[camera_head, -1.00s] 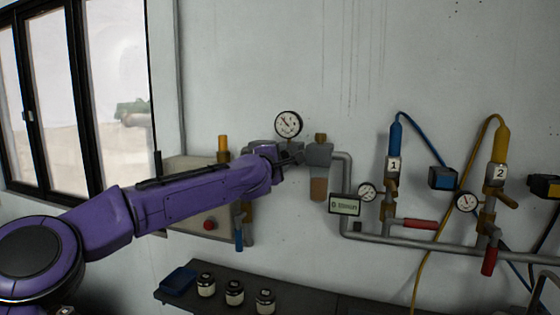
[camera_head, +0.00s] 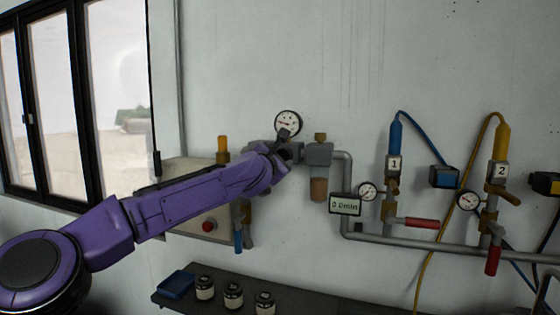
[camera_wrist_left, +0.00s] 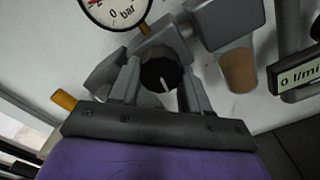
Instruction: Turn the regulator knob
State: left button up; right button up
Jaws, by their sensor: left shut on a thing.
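The regulator knob (camera_wrist_left: 160,74) is black and round with a white mark. In the left wrist view it sits between the two grey fingers of my left gripper (camera_wrist_left: 160,88), which is shut on it. The grey regulator body (camera_head: 260,147) is on the wall pipe, partly hidden by my purple left arm in the head view. My left gripper (camera_head: 285,146) is at the regulator's front there and hides the knob. A round pressure gauge (camera_head: 288,122) sits just above; it also shows in the wrist view, marked bar. My right gripper is not in view.
A grey filter with a brown bowl (camera_head: 319,188) stands right of the regulator. Valves with blue (camera_head: 396,137) and yellow hoses are further right. A shelf (camera_head: 330,301) with several jars and a blue tray lies below.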

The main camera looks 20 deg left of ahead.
pick_arm(q)
jog(key=shift+f, duration=0.1)
dwell(0.3)
jog(key=o, duration=1)
jog(key=shift+o, duration=0.2)
jog(key=s+b, duration=0.5)
jog(key=s, duration=0.5)
jog(key=shift+s+a, duration=0.2)
jog(key=shift+s, duration=0.1)
